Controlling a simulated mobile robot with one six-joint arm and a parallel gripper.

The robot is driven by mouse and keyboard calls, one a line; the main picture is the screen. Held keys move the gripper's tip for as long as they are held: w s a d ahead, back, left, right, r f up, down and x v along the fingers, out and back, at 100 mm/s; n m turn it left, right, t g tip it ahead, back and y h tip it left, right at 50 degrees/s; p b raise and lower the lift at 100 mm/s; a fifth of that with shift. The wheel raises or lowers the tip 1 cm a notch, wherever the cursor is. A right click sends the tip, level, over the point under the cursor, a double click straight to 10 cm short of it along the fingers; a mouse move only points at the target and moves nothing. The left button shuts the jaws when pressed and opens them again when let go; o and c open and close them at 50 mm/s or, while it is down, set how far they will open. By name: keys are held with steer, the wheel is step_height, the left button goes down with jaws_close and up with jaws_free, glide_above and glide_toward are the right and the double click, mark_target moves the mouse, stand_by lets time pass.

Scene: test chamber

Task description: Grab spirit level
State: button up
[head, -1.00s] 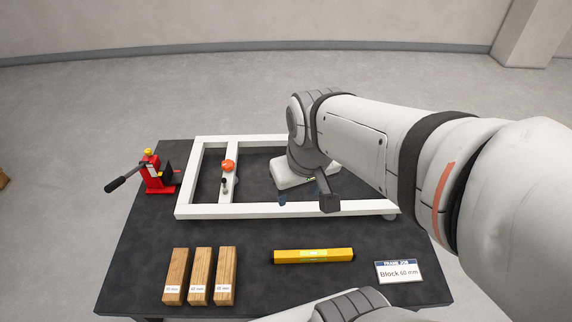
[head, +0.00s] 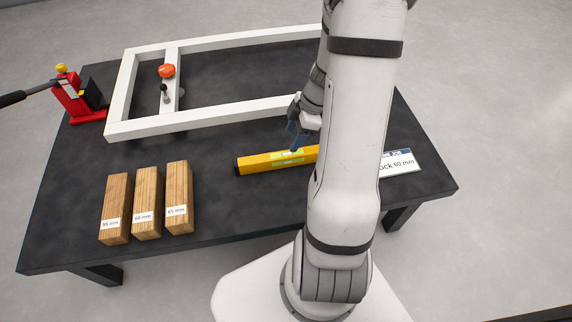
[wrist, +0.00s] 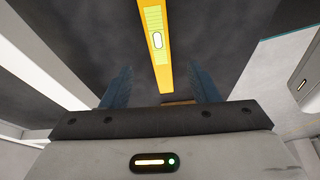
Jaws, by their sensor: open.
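The spirit level (head: 262,162) is a yellow bar with a green vial window, lying flat on the black table. Its right part is hidden behind my arm in the head view. My gripper (head: 297,138) is just above and behind the level, with its blue fingers pointing down. In the wrist view the level (wrist: 155,48) runs lengthwise between the lines of the two blue fingers of my gripper (wrist: 160,88). The fingers are spread apart and empty. I cannot tell exactly how high they are above the level.
A white frame (head: 122,100) with an orange knob (head: 167,71) lies behind the level. A red jack (head: 78,100) stands at the far left. Three labelled wooden blocks (head: 148,200) stand front left. A white sign (head: 402,163) is right of my arm. The table (head: 222,215) is clear before the level.

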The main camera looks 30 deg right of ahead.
mark_target(288, 153)
steer(key=f, duration=0.2)
steer(key=shift+d+f+b, duration=0.25)
steer(key=shift+f+b, duration=0.05)
steer(key=shift+f, duration=0.05)
steer(key=b+x, duration=0.2)
steer(key=x, duration=0.5)
steer(key=shift+d+f+b, duration=0.1)
steer(key=shift+f+b, duration=0.05)
steer(key=shift+b, duration=0.25)
jaws_close()
